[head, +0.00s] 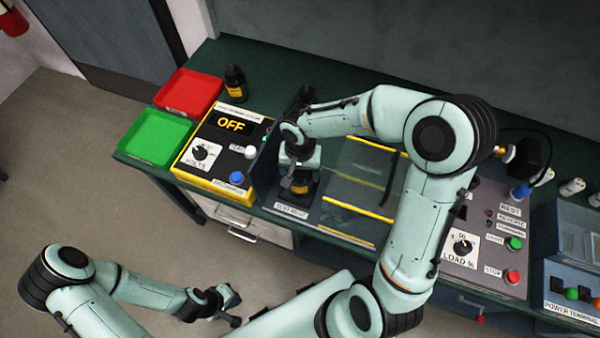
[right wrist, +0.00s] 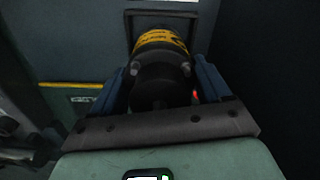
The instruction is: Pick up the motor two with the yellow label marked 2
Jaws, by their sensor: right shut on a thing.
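A dark motor with a yellow label stands in the bay with the white front tag, and its label shows low in the head view (head: 302,186). In the right wrist view the motor (right wrist: 162,42) is between the two fingers, its yellow band facing the camera; I cannot read its number. My right gripper (head: 300,172) reaches down over the motor from above and is shut on it (right wrist: 163,88). The fingers hide part of the motor. My left gripper (head: 226,304) hangs low in front of the bench, away from the motor; its jaw opening is unclear.
Another dark motor-like thing with a yellow label (head: 235,84) stands behind the yellow OFF box (head: 222,150). A red tray (head: 188,92) and a green tray (head: 156,138) lie at left. A clear-covered bay (head: 355,182) and the load panel (head: 485,240) are at right.

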